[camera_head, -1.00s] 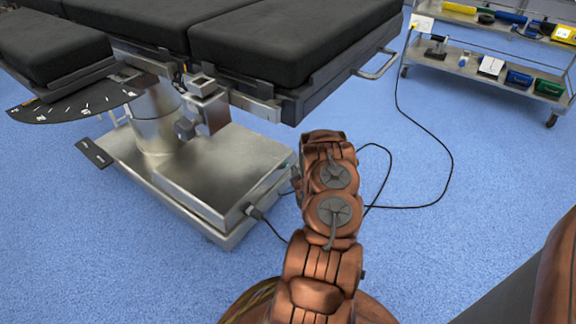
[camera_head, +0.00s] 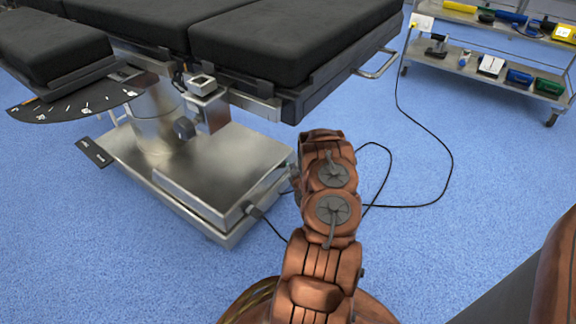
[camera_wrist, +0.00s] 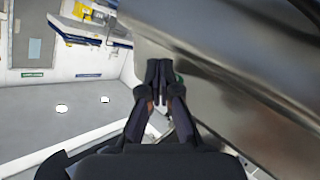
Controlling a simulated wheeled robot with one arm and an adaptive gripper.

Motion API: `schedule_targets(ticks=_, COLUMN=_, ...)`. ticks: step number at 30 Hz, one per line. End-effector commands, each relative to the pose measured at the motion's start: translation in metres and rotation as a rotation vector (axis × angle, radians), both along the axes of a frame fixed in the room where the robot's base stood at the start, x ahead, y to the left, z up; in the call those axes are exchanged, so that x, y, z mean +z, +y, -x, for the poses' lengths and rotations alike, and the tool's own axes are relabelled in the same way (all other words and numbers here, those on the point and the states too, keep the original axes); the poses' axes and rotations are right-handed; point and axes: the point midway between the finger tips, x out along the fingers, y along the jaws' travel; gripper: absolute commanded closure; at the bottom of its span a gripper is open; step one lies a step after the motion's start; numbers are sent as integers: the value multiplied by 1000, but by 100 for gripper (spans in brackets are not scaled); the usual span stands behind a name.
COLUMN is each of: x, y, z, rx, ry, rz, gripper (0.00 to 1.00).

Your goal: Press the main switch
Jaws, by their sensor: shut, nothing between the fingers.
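The operating table's metal base (camera_head: 225,165) stands left of my arm, and its metal surface (camera_wrist: 240,90) fills the right of the wrist view. A small green spot (camera_wrist: 179,78), possibly the main switch, shows at the base's edge just right of my fingertips. Its details are too small to make out. My gripper (camera_wrist: 158,72) is shut and empty, its tips close to that edge. I cannot tell whether they touch it. In the head view my arm hides the gripper and the right end of the base.
Black padded table sections (camera_head: 290,40) overhang the base. A black cable (camera_head: 452,160) runs over the blue floor (camera_head: 500,190) from near the base to a metal cart (camera_head: 480,72) at the top right. Open floor lies between the table and cart.

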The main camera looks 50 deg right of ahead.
Motion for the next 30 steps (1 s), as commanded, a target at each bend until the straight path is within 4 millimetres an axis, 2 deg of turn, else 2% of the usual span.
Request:
schedule_targets(ticks=16, x=0, y=0, z=-1, rx=0, ry=0, rz=0, gripper=100)
schedule_targets(ticks=30, x=0, y=0, z=-9, rx=0, ry=0, rz=0, gripper=100)
